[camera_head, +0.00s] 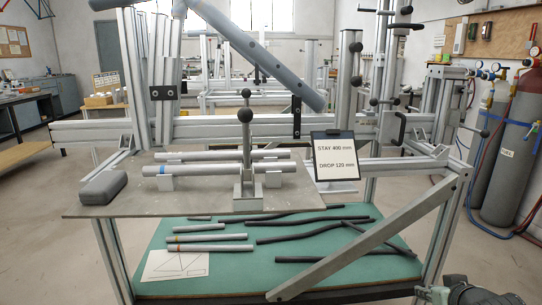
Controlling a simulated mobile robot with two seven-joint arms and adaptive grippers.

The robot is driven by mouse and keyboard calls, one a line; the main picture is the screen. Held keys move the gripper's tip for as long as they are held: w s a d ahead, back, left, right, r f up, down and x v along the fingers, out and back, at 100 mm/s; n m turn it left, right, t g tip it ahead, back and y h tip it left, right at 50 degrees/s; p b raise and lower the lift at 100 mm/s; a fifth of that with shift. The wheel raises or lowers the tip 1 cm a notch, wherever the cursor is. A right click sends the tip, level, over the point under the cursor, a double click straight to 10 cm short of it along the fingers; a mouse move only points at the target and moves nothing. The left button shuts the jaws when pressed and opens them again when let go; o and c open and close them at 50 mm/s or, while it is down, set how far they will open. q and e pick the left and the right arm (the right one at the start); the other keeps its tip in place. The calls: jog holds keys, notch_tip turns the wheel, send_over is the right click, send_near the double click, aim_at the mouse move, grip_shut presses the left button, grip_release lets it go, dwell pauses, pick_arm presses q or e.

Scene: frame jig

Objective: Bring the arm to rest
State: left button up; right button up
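My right gripper (432,294) shows at the bottom right edge, partly cut off by the frame, with my dark grey wrist behind it. It is low, beside the right leg of the frame jig (458,225) and in front of it. I cannot tell whether its fingers are open or shut, and I see nothing clearly held in it. My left gripper is not in view. On the jig's grey plate (130,208), metal tubes (205,169) lie in supports at a clamp with a black ball knob (245,116).
A green lower shelf (210,270) holds several dark and light tubes and a drawing sheet (175,264). A diagonal brace (370,242) crosses its right side. A grey block (102,187) sits on the plate's left end. A sign (335,158) stands right. Gas cylinders (508,150) stand far right.

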jog(key=s+a+f+n+g, duration=0.1)
jog(key=s+a+f+g, duration=0.2)
jog(key=s+f, duration=1)
jog(key=s+a+f+n+g, duration=0.1)
jog(key=s+a+f+g, duration=0.2)
jog(key=s+f, duration=0.9)
jog(key=a+f, duration=0.3)
jog(key=shift+s+a+g, duration=0.2)
jog(key=shift+s+g, duration=0.15)
jog(key=shift+g, duration=0.05)
